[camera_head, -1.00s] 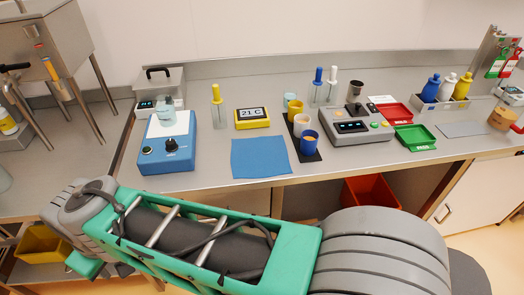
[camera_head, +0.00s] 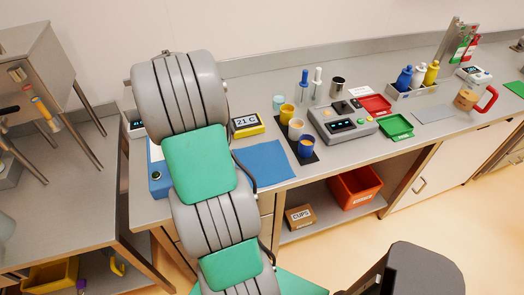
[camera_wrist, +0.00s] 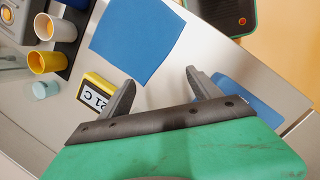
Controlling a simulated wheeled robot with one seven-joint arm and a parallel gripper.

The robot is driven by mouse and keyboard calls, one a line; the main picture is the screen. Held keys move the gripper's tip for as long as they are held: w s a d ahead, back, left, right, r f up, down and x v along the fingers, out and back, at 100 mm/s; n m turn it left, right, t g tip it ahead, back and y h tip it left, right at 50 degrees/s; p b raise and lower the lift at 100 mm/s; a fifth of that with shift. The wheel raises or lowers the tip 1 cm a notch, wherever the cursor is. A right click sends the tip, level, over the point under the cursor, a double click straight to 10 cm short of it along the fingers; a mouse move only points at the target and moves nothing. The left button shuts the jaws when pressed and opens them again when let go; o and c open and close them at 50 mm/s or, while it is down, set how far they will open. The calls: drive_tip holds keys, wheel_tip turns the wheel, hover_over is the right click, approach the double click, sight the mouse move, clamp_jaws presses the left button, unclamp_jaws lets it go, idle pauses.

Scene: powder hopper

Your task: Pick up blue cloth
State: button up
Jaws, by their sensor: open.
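The blue cloth (camera_head: 266,166) lies flat on the steel counter, partly hidden behind my arm in the head view. In the wrist view the cloth (camera_wrist: 137,38) lies flat at the upper middle, beyond the fingertips. My gripper (camera_wrist: 160,84) is open and empty, its two dark fingers spread. It is above the counter on the side of the cloth near the yellow display, apart from the cloth. In the head view my gripper is hidden behind my arm.
A yellow-framed display (camera_head: 246,125) stands beside the cloth. A dark mat with several cups (camera_head: 296,129) is to its right. A blue device (camera_head: 157,172) is to the left, mostly hidden by my arm. A grey scale (camera_head: 341,122) stands further right.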

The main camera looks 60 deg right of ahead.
drive_tip(key=g+y+p, duration=0.1)
approach(263, 164)
drive_tip(key=b+x, duration=0.2)
drive_tip(key=b, duration=0.2)
drive_tip(key=b+x, duration=0.2)
drive_tip(key=b, duration=0.2)
drive_tip(key=shift+w+f, duration=0.1)
drive_tip(key=shift+f, duration=0.25)
drive_tip(key=shift+b+x, duration=0.4)
drive_tip(key=shift+x, duration=0.55)
drive_tip(key=shift+r, duration=0.1)
drive_tip(key=c, duration=1.5)
drive_tip(key=shift+r+p, duration=0.25)
drive_tip(key=shift+p, duration=0.1)
clamp_jaws()
wheel_tip(263, 164, up, 11)
drive_tip(key=p, duration=0.8)
drive_tip(key=shift+r, duration=0.2)
